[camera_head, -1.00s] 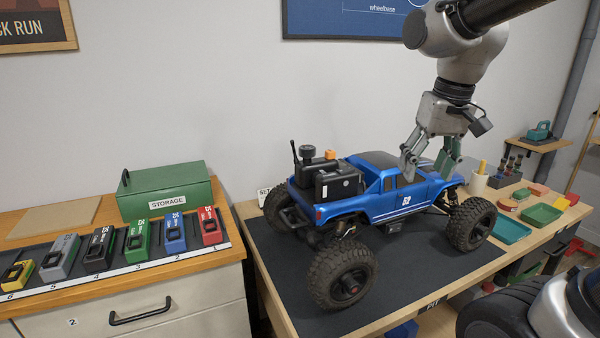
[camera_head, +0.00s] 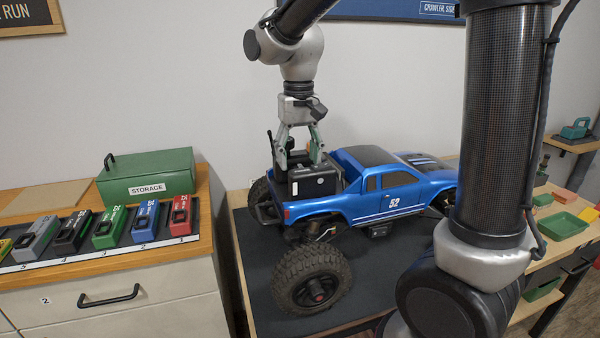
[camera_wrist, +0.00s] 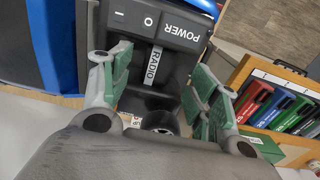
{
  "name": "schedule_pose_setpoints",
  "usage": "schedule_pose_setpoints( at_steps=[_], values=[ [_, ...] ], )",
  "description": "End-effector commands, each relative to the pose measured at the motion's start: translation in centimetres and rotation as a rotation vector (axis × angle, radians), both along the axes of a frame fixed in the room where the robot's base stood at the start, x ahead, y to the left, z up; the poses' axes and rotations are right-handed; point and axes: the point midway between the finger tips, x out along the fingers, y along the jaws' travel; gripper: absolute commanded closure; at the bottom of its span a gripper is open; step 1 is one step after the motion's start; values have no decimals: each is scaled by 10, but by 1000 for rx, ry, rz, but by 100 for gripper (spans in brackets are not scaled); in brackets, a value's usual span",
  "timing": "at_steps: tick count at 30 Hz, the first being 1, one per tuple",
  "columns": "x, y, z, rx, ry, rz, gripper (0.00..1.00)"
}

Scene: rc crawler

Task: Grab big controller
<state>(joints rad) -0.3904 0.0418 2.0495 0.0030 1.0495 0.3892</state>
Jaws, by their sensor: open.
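A black controller-like box (camera_head: 312,182) sits in the bed of the blue truck (camera_head: 395,195), with a thin antenna at its left. In the wrist view, black housing (camera_wrist: 160,32) lies beneath me, marked POWER and RADIO. My gripper (camera_head: 301,160) is open and points down over the box. Its green-padded fingers (camera_wrist: 160,80) stand on either side of the RADIO-marked part, with gaps showing. The fingers hide the box's upper part in the head view, so I cannot tell whether they touch it.
The truck stands on a dark mat (camera_head: 255,275) on the workbench. On the left, a wooden cabinet holds a rack of several coloured packs (camera_head: 105,228) and a green STORAGE box (camera_head: 147,178). My arm hides part of the bench's right side, where green trays (camera_head: 562,225) lie.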

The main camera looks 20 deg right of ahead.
Motion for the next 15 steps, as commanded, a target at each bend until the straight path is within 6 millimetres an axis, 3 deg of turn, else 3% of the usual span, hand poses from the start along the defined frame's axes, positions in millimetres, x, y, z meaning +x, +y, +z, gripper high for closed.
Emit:
schedule_pose_setpoints(
  at_steps=[9,15],
  values=[
    [-1,0,-46,-1,3,0,39],
    [0,0,-51,0,-1,0,39]
  ],
)
